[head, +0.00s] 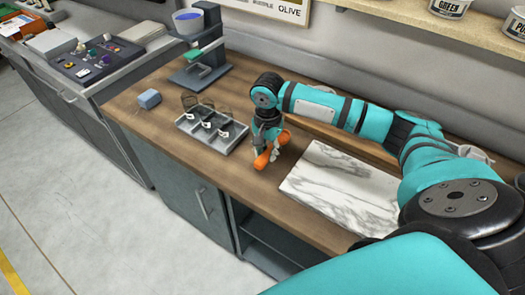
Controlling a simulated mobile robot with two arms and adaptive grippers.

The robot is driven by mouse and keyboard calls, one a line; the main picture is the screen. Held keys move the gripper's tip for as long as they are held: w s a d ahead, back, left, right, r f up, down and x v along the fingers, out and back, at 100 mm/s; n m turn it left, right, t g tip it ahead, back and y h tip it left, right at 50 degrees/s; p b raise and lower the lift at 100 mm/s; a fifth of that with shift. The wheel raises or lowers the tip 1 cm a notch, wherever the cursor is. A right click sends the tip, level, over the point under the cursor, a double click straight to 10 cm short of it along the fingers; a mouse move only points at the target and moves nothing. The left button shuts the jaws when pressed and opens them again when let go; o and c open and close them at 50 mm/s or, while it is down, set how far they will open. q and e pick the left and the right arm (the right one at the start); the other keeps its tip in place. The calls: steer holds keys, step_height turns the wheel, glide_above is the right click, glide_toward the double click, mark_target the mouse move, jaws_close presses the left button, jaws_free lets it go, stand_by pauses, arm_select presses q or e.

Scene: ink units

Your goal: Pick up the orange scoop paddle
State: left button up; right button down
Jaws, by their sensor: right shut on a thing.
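The orange scoop paddle (263,159) shows in the head view at the middle of the wooden counter, just left of the white marble slab. My right gripper (270,145) points down over it and is shut on it. The gripper's fingers and wrist hide part of the paddle. I cannot tell whether the paddle still touches the counter. My left gripper is not in view.
A grey tray (228,147) with several small glass jars stands left of the gripper. The marble slab (330,193) lies to the right. A blue-grey block (149,99) and a dispenser-like stand (205,68) are farther back. The counter's front edge is close.

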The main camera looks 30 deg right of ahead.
steer(key=s, duration=0.4)
steer(key=s+b, duration=0.1)
steer(key=s, duration=0.3)
steer(key=s+r+b, duration=0.1)
steer(key=s, duration=0.3)
steer(key=shift+a, duration=0.25)
steer(key=shift+s+a+r, duration=0.1)
steer(key=shift+s+r, duration=0.1)
steer(key=shift+s, duration=0.55)
steer(key=c, duration=1.6)
jaws_free()
jaws_close()
